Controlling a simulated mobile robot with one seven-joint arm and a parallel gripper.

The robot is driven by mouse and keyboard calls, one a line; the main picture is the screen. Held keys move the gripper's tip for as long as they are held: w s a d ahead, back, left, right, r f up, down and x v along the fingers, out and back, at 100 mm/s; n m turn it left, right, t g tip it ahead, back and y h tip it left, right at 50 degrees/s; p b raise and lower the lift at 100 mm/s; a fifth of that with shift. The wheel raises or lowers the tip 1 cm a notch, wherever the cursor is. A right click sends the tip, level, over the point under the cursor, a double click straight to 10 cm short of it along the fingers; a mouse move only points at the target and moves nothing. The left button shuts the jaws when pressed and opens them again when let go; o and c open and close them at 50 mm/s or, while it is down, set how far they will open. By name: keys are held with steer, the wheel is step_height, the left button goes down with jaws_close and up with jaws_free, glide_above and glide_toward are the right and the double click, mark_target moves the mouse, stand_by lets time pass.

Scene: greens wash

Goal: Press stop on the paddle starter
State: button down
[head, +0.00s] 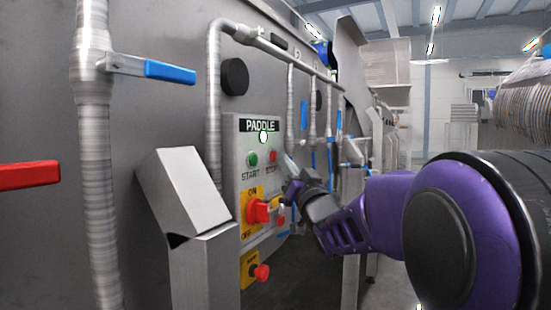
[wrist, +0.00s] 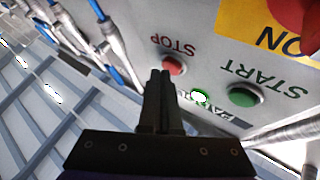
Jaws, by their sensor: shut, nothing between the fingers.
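The paddle starter (head: 243,196) is a grey panel box on the machine wall, labelled PADDLE. Its red stop button (head: 272,156) sits at the upper right, beside the green start button (head: 252,159). My gripper (head: 288,165) is just right of the stop button, its fingers together. In the wrist view the picture is upside down; the shut fingertips (wrist: 160,73) lie just in front of and partly over the lower edge of the red stop button (wrist: 173,65). I cannot tell whether they touch it. The green start button (wrist: 242,95) is to the right, clear of the fingers.
A lit pale green lamp (head: 263,136) is under the PADDLE label. A red rotary switch (head: 257,211) on yellow and a red emergency button (head: 261,272) are below. Pipes with blue handles (head: 170,73) run along the wall. A sloped metal box (head: 188,190) stands left.

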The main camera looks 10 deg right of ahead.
steer(key=shift+w+a, duration=0.15)
steer(key=shift+a, duration=0.05)
stand_by(0.4)
steer(key=shift+s+d, duration=0.5)
steer(key=shift+d, duration=0.2)
steer(key=s+d, duration=0.2)
steer(key=d, duration=0.2)
steer(key=shift+s+d, duration=0.1)
steer(key=shift+s, duration=0.3)
stand_by(0.5)
